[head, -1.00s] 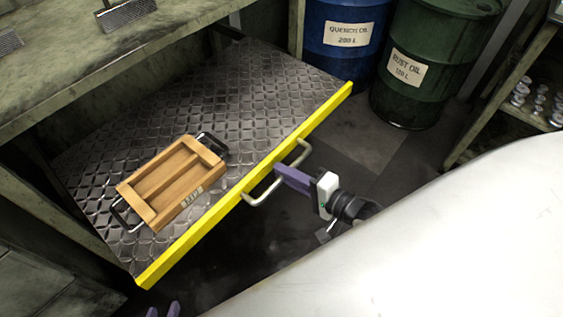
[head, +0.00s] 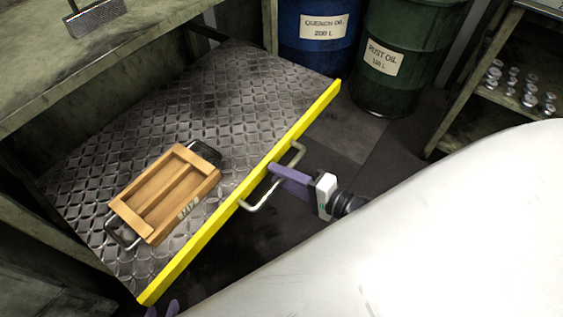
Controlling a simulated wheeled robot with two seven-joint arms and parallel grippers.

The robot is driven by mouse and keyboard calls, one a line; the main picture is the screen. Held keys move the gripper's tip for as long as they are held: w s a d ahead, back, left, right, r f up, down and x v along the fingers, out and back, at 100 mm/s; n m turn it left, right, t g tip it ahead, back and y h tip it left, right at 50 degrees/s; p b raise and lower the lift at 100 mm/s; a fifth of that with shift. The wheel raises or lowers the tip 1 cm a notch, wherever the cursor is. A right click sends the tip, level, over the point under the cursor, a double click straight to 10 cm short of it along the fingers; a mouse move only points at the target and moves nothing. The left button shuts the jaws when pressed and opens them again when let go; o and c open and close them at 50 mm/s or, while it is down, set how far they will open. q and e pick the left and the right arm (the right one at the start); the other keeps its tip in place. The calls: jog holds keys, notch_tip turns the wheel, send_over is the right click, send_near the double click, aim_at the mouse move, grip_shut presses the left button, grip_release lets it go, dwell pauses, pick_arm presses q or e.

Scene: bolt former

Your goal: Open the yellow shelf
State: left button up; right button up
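The yellow shelf is a pulled-out sliding tray with a dark diamond-plate top and a yellow front edge (head: 205,237). It extends from under the workbench at the left. A pale metal handle (head: 258,203) is fixed to its front. My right gripper (head: 277,172) has its purple fingers at the middle of this handle and appears shut on it; the fingers hide part of the bar. My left gripper (head: 162,310) shows only as two purple fingertips, apart and empty, at the bottom edge, just below the shelf's near corner.
A wooden crate (head: 165,192) with metal handles lies on the shelf. A blue drum (head: 315,52) and a green drum (head: 405,75) stand beyond the shelf's far end. A rack (head: 475,105) with small metal parts is at the right. Dark floor (head: 345,125) is clear before the shelf.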

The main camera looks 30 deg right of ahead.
jog(key=shift+s, duration=0.1)
jog(key=p+v, duration=0.1)
jog(key=v, duration=0.9)
jog(key=shift+p, duration=0.4)
jog(key=shift+r, duration=0.1)
